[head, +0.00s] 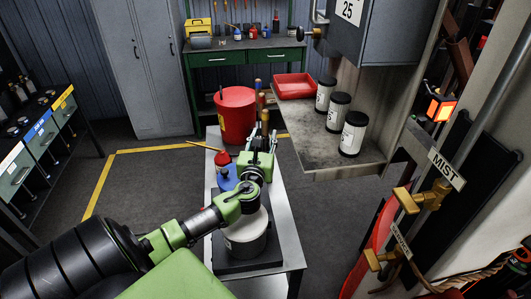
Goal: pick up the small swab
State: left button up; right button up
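Which one is the small swab I cannot tell at this size. My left gripper (262,136) is over the narrow metal bench, pointing away from me toward the handles. A tan upright handle (265,115) shows right at its fingertips; whether it is held or stands behind them I cannot tell. The fingers and the handles' lower ends are partly hidden. My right gripper is not in view.
The red bucket (235,114), a red-topped bottle (222,160) and a white round container (247,238) crowd the narrow bench (290,232). To the right, a shelf (318,150) holds a red tray (294,86) and black-lidded jars (353,134). Open floor lies left.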

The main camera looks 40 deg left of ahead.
pick_arm(q)
jog(key=shift+x, duration=0.9)
jog(key=shift+f, duration=0.1)
grip_shut()
